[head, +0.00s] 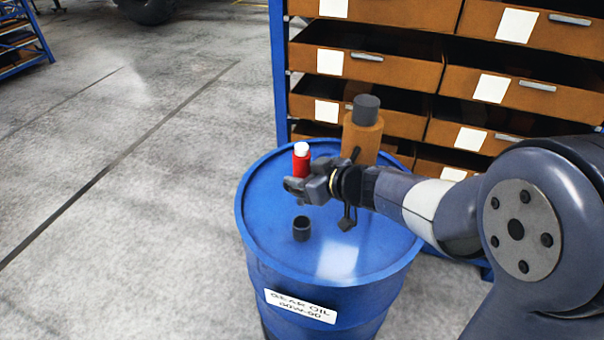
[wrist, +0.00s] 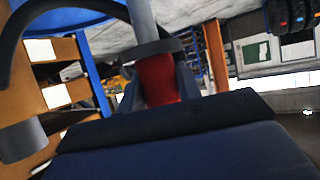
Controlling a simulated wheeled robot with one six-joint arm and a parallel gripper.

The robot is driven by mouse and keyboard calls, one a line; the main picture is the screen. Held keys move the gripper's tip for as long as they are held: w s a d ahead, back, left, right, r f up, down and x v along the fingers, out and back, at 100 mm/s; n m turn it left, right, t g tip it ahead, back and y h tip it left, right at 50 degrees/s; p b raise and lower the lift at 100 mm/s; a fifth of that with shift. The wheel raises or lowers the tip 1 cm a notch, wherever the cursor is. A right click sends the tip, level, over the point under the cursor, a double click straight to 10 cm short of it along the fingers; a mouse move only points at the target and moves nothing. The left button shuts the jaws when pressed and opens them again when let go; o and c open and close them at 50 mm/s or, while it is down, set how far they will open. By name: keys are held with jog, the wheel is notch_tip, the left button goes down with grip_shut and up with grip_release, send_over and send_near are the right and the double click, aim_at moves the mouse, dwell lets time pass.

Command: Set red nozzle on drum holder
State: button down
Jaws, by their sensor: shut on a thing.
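The red nozzle (head: 301,163) has a white tip and stands about upright in my gripper (head: 307,190). My gripper is shut on it, above the top of the blue drum. In the wrist view the red body (wrist: 157,80) shows between the fingers. The holder is a small dark open cup (head: 301,229) on the drum (head: 340,258). It stands a little nearer the camera than the nozzle, below it in the head view, and looks empty. The nozzle's lower end is hidden by the fingers in the head view.
An orange-brown container (head: 362,140) with a dark grey cap stands on the drum behind my gripper. A rack of brown drawers (head: 375,70) with a blue post is close behind the drum. Open concrete floor (head: 120,190) lies to the left.

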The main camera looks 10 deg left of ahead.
jog(key=shift+r+p, duration=0.15)
jog(key=shift+p, duration=0.25)
jog(key=shift+f+b, duration=2.1)
jog(key=shift+f, duration=0.85)
jog(key=shift+p, duration=0.95)
jog(key=shift+f+b, duration=2.3)
jog(key=shift+f, duration=1)
jog(key=c, duration=0.9)
grip_release()
jog(key=p+v, duration=0.1)
jog(key=v, duration=1)
